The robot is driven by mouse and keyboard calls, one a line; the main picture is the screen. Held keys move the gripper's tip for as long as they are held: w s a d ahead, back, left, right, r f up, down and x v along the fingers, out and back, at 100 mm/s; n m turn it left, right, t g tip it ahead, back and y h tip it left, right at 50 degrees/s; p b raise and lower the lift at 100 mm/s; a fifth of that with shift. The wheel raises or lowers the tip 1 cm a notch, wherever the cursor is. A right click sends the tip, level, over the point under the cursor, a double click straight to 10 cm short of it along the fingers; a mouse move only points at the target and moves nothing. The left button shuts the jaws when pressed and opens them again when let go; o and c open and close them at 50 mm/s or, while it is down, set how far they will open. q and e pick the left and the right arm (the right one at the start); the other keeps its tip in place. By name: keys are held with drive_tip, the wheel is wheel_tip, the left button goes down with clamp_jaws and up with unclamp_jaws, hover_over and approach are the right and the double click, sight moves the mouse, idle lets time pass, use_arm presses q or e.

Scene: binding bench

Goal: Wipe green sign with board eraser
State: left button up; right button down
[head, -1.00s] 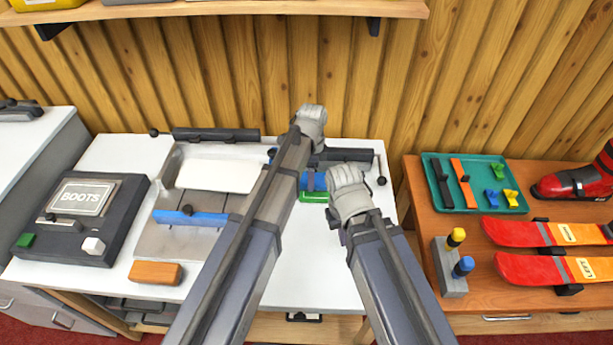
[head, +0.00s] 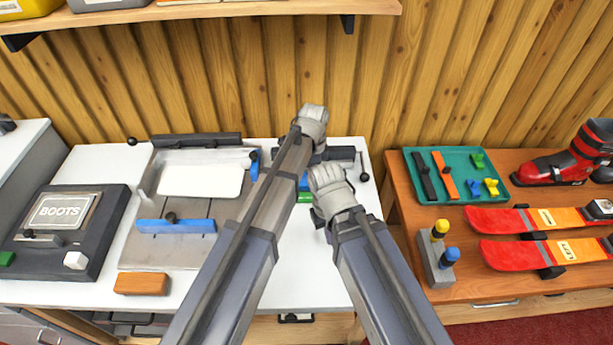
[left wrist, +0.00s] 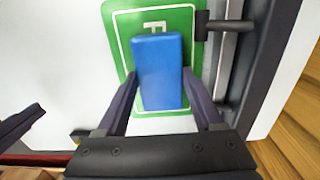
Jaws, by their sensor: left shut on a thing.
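The board eraser is a blue block (left wrist: 160,70), upright in the left wrist view between the two fingers of my left gripper (left wrist: 160,92), which is shut on it. It lies over the green sign (left wrist: 127,32), which has a white border line and part of a white letter showing. The eraser hides the sign's middle; whether they touch is unclear. In the head view, slivers of the eraser (head: 304,181) and sign (head: 304,198) show between my arms. My right gripper is beside them, its fingers mostly hidden behind its wrist (head: 330,190).
Left of the sign are a grey tray with a blue bar (head: 176,226), an orange block (head: 141,284) and a BOOTS box (head: 62,213). A dark clamp (head: 340,154) lies behind the sign. A wooden table (head: 400,190) with skis stands right.

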use_arm(q)
drive_tip(key=shift+d, duration=0.2)
drive_tip(key=shift+w+d, duration=0.1)
drive_tip(key=shift+d, duration=1.6)
drive_tip(key=shift+w+d+f, duration=0.1)
drive_tip(key=shift+w+d, duration=0.05)
drive_tip(key=shift+d, duration=0.65)
drive_tip(key=shift+w+d, duration=0.1)
drive_tip(key=shift+d, duration=0.7)
use_arm(e)
drive_tip(key=shift+w+a, duration=0.15)
use_arm(q)
drive_tip(key=shift+w+d, duration=0.1)
drive_tip(key=shift+d, duration=0.3)
use_arm(e)
drive_tip(key=shift+f, duration=0.1)
use_arm(q)
drive_tip(key=shift+w+d, duration=0.1)
drive_tip(key=shift+w, duration=0.05)
use_arm(e)
drive_tip(key=shift+w, duration=0.1)
use_arm(q)
drive_tip(key=shift+s+a, duration=0.15)
drive_tip(key=shift+a, duration=0.8)
drive_tip(key=shift+s+a, duration=0.1)
drive_tip(key=shift+a, duration=0.85)
